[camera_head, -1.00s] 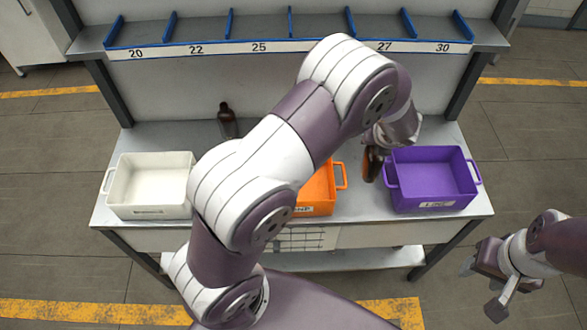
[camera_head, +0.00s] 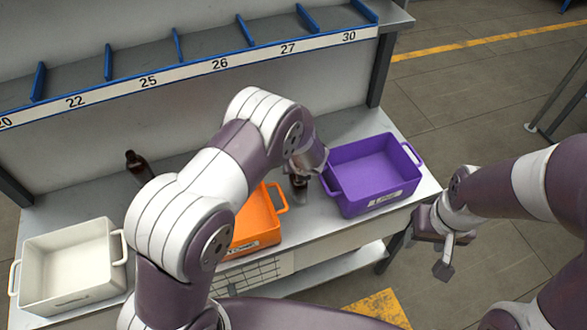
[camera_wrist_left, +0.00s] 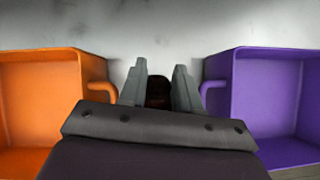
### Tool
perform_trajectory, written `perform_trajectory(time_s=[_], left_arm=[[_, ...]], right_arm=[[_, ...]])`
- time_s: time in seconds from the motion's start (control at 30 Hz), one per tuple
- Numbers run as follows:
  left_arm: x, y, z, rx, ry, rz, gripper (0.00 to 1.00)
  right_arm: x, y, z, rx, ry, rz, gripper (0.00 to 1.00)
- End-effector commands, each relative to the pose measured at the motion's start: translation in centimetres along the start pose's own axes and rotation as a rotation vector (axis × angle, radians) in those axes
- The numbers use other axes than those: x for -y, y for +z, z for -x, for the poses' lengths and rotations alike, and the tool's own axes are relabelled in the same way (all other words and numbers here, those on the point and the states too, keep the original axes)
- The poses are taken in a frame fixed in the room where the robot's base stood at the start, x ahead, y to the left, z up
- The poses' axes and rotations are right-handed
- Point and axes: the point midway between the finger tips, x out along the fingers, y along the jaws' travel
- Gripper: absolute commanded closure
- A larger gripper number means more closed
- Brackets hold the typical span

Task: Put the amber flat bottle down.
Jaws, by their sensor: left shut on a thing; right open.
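The amber flat bottle (camera_wrist_left: 158,92) shows dark between the two fingers of my left gripper (camera_wrist_left: 160,88) in the left wrist view. The gripper is shut on it. In the head view my left gripper (camera_head: 300,178) is in the gap between the orange bin and the purple bin, with the bottle mostly hidden by it. I cannot tell whether the bottle touches the table. My right gripper (camera_head: 437,252) is open and empty, off the table's front right corner.
An orange bin (camera_head: 277,196) and a purple bin (camera_head: 377,182) flank the left gripper closely. A white bin (camera_head: 68,262) stands at the left. Another dark bottle (camera_head: 140,167) stands at the table's back. A numbered shelf (camera_head: 200,70) runs behind. Bare tabletop (camera_head: 338,128) lies behind the purple bin.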

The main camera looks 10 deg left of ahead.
Motion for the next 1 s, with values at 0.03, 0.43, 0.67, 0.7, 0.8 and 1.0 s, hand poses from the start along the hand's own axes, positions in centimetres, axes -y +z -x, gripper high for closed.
perform_trajectory(time_s=[0.03,0.43,0.67,0.7,0.8,1.0], left_arm=[[0.1,-0.3,-0.5,0.001,0.000,0.000,1.00],[0.1,-0.8,-1.4,0.002,-0.001,0.001,1.00],[0.1,-0.7,-1.2,0.001,0.000,0.001,0.42],[0.1,-0.7,-1.2,0.001,0.000,0.001,0.42],[0.1,-0.7,-1.1,0.001,0.000,0.001,0.42],[0.2,-0.5,1.2,0.005,-0.003,0.000,0.42]], right_arm=[[0.0,0.0,0.0,0.000,0.000,0.000,0.49],[0.0,0.1,-0.5,0.000,0.000,0.000,0.49],[0.0,0.0,-0.3,0.000,0.000,0.000,0.49],[0.0,0.0,-0.3,0.000,0.000,0.000,0.49],[0.0,0.0,-0.2,0.000,0.000,0.000,0.49],[0.0,0.0,-0.1,0.000,0.000,0.000,0.49]])
